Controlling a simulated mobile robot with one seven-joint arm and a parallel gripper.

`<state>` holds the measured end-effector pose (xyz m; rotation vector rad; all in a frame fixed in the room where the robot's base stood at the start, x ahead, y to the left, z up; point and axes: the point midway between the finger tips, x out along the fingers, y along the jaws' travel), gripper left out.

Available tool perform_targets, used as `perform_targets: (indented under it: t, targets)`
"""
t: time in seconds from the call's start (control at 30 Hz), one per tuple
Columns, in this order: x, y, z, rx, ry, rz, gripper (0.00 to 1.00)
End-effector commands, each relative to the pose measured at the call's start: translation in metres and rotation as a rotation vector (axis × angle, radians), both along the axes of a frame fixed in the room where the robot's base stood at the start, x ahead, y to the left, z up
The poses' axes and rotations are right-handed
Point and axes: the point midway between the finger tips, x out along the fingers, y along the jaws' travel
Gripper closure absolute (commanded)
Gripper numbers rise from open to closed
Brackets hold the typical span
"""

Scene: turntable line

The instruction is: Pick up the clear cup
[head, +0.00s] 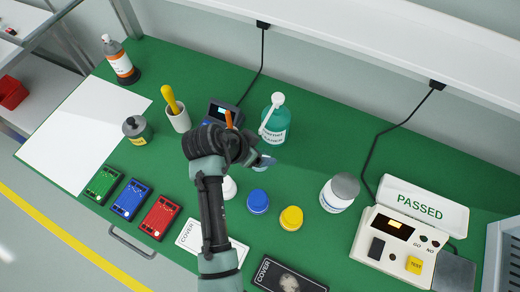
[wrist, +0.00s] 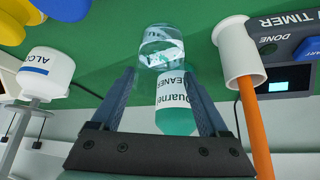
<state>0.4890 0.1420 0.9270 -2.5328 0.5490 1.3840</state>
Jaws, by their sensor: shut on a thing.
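The clear cup (wrist: 162,44) is see-through and sits between the tips of my gripper (wrist: 161,72) in the wrist view. My gripper is shut on it, one finger on each side. In the head view the cup (head: 266,162) shows as a small pale shape at the end of my gripper (head: 257,156), partly hidden by it. I cannot tell whether the cup touches the green bench.
A teal cleaner bottle (head: 274,122) stands just behind the cup. A white holder with an orange stick (wrist: 238,60) and a timer (wrist: 290,50) are close beside my gripper. Blue (head: 258,202) and yellow (head: 291,218) lidded pots stand in front.

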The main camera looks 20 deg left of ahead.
Motion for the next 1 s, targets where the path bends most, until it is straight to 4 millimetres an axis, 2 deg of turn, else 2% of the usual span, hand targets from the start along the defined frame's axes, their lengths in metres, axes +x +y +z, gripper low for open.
perform_targets:
  t: [0.17, 0.67, 1.0]
  targets:
    - [-0.001, 0.001, 0.012, 0.001, -0.004, -0.001, 0.94]
    - [-0.001, 0.001, 0.067, 0.002, -0.003, 0.001, 0.94]
    - [-0.045, 0.002, 0.063, 0.0, 0.0, 0.001, 0.94]
